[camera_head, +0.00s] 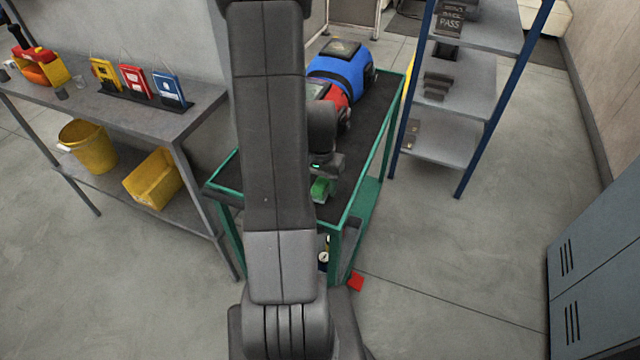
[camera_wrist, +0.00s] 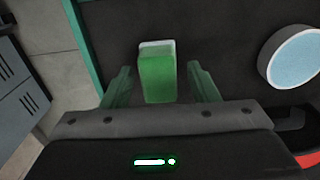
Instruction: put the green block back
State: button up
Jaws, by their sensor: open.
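The green block (camera_head: 321,188) is over the dark top of the green-framed cart (camera_head: 214,190), just below my gripper in the head view. In the wrist view the green block (camera_wrist: 156,78) has a pale far end and shows between the two fingers, with a gap on each side. My gripper (camera_wrist: 159,68) is open around or just above it, and I cannot tell the height between them. In the head view my arm hides part of the cart and much of my gripper (camera_head: 326,172).
A blue machine (camera_head: 338,72) and a red one (camera_head: 330,93) stand farther back on the cart. A round pale-faced part (camera_wrist: 295,57) lies right of the fingers. A blue-post shelf (camera_head: 470,80) stands right; a workbench (camera_head: 190,110) stands left. A red piece (camera_head: 356,281) shows low by the cart.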

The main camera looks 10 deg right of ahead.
aim_at(320, 184)
notch_tip(320, 184, up, 12)
jog(key=shift+f, duration=0.15)
jog(key=shift+f, duration=0.1)
dwell(0.4)
notch_tip(320, 184, down, 12)
jog(key=shift+r, duration=0.75)
